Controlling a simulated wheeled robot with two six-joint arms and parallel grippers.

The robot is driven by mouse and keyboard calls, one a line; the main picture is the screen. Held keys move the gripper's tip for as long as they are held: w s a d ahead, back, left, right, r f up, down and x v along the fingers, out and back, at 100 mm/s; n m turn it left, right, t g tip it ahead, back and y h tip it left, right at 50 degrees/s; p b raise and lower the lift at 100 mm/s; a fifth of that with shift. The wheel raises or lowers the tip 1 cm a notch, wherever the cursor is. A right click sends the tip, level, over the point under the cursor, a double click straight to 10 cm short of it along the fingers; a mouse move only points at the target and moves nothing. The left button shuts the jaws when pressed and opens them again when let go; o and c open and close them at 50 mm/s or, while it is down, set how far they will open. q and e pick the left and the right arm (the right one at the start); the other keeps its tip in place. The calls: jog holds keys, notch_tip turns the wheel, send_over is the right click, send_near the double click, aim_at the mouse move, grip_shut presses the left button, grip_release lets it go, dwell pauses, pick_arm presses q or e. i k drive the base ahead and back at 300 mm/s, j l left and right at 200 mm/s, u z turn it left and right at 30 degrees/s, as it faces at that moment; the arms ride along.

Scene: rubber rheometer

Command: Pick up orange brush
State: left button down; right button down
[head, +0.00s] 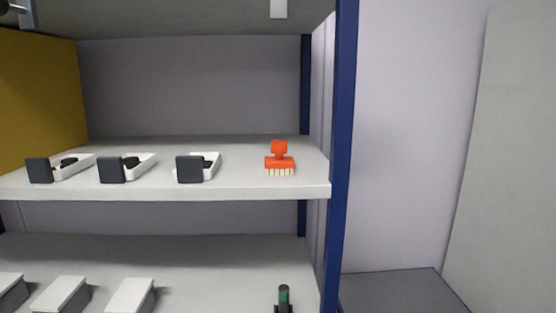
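The orange brush (279,161) stands upright near the right end of the middle shelf (240,190). Its knob-like handle points up and its pale bristles face down and forward. Nothing touches it.
Several white trays with dark front plates (189,169) stand left of the brush. A blue post (341,150) rises just to its right. An upper shelf (180,18) hangs above. The lower shelf (210,265) holds white-topped boxes (131,294) and a dark green-banded object (284,298).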

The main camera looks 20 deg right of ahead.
aim_at(279, 164)
jog(key=z, duration=1.5)
jog(key=l+u, duration=0.25)
jog(key=l, duration=0.85)
jog(key=k, duration=0.05)
